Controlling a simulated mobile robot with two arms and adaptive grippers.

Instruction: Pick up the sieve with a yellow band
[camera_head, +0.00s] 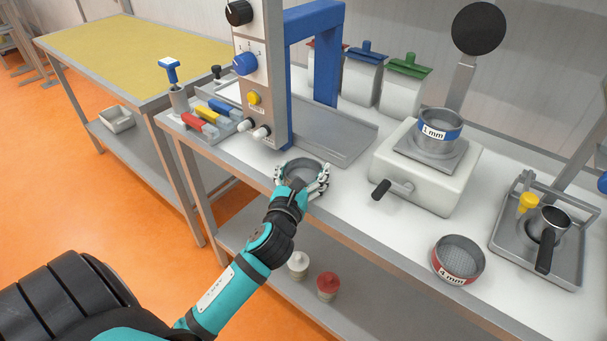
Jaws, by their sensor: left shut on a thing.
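My left gripper (303,184) is shut on a round grey metal sieve (303,170) at the front edge of the white table, below the control column. Its fingers wrap both sides of the rim, so the sieve's band and its colour are hidden. I cannot tell whether the sieve touches the table. Another sieve with a blue band (440,130), marked 1 mm, sits on the white shaker machine. My right gripper is not in view.
A control column (260,75) and a grey tray (335,135) stand behind my left gripper. The white machine (425,175) has a crank on its left. A metal tray (564,270) with a black-handled pot is at right. Table space is free between sieve and machine.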

